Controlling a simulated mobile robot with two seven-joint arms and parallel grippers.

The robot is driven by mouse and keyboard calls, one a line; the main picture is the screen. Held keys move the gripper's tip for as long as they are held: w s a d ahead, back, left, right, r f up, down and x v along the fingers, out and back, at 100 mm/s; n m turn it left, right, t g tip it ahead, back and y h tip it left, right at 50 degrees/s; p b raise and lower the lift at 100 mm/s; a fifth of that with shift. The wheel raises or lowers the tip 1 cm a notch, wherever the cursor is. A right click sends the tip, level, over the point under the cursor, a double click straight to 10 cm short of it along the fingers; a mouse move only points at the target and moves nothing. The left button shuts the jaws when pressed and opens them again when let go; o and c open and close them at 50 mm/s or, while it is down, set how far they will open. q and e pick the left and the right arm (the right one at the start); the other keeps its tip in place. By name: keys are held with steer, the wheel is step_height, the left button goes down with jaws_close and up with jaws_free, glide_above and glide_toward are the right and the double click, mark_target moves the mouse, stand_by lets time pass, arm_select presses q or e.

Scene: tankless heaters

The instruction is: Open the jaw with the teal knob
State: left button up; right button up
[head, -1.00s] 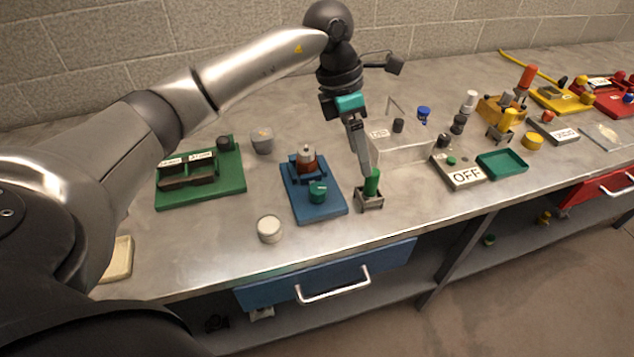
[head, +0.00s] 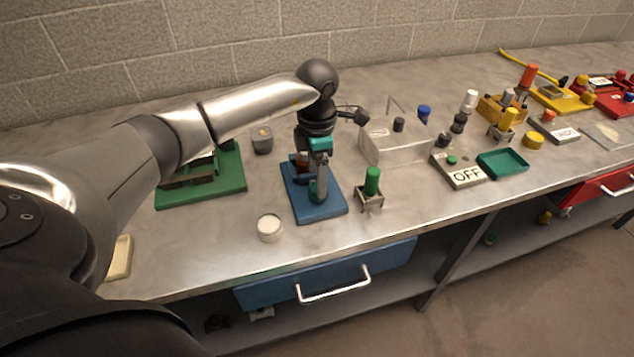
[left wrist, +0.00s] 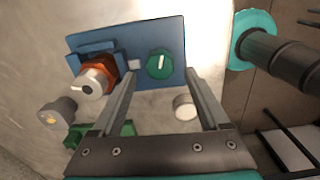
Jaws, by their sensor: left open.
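The teal knob (left wrist: 160,64) with a white pointer line sits on a blue base plate (left wrist: 155,35) in the left wrist view. Beside it on the plate is a blue jaw fixture (left wrist: 98,57) around an orange-brown piece with a silver cap (left wrist: 92,82). My left gripper (left wrist: 161,75) is open, with its fingers pointing toward the plate and the knob between and slightly beyond the tips. In the head view my left gripper (head: 318,196) is over the blue plate (head: 330,208) and hides the knob. Contact with the knob cannot be told. My right gripper is not seen.
A green cylinder in a small stand (head: 372,182) is just right of the plate. A round white-topped container (head: 269,228) stands at front left. Bare table lies in front.

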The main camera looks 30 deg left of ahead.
arm_select(q)
steer(key=shift+f, duration=1.4)
steer(key=shift+c, duration=0.2)
jaws_close()
